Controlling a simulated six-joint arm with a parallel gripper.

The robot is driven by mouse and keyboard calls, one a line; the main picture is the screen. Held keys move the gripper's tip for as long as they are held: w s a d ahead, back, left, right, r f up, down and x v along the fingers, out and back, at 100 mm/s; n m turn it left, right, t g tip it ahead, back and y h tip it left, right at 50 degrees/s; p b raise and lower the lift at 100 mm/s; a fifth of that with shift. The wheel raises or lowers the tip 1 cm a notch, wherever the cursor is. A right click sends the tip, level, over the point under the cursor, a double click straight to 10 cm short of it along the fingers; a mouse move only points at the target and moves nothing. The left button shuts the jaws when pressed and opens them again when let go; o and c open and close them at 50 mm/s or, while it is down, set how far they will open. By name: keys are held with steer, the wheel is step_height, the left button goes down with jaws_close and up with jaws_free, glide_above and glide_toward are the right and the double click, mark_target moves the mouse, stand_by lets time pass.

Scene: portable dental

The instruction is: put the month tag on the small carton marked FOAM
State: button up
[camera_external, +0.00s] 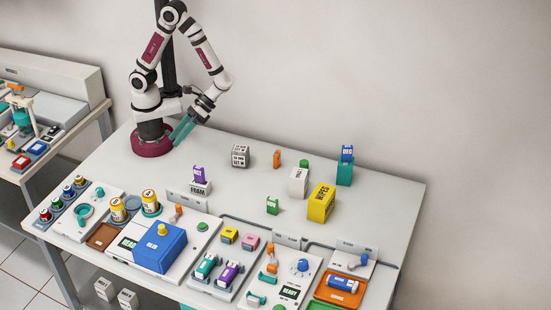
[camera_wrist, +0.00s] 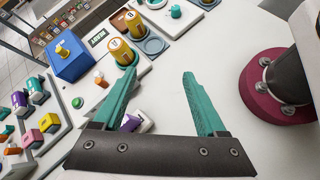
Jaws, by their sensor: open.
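The small white carton marked FOAM (camera_external: 200,189) stands on the table left of centre. A purple tag (camera_external: 199,174) with a white label sits upright on top of it; its lettering is too small to read surely. A blue tag marked DEC (camera_external: 347,153) sits on a teal block (camera_external: 344,173) at the right. My gripper (camera_external: 183,131) is open and empty, held by my base behind the FOAM carton and apart from it. In the wrist view my open gripper (camera_wrist: 159,75) has bare table between its fingers; a purple and a white piece (camera_wrist: 131,122) show partly behind the left finger.
A yellow WIPES box (camera_external: 321,203), a white box (camera_external: 298,182), a grey cube (camera_external: 240,156), an orange piece (camera_external: 277,158) and a green piece (camera_external: 272,206) stand on the table. Trays and a blue box (camera_external: 159,248) fill the front edge. The table near my base is clear.

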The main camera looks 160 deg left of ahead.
steer(key=s+d+r+m+g+y, duration=0.1)
steer(key=s+r+m+y, duration=0.2)
steer(key=m, duration=0.8)
steer(key=s+d+r+m+g+y, duration=0.1)
steer(key=s+r+m+y, duration=0.2)
steer(key=s+m+y, duration=0.5)
steer(key=m+y, duration=0.1)
steer(key=m, duration=0.2)
steer(key=shift+d+r+g, duration=0.3)
steer(key=shift+d, duration=0.1)
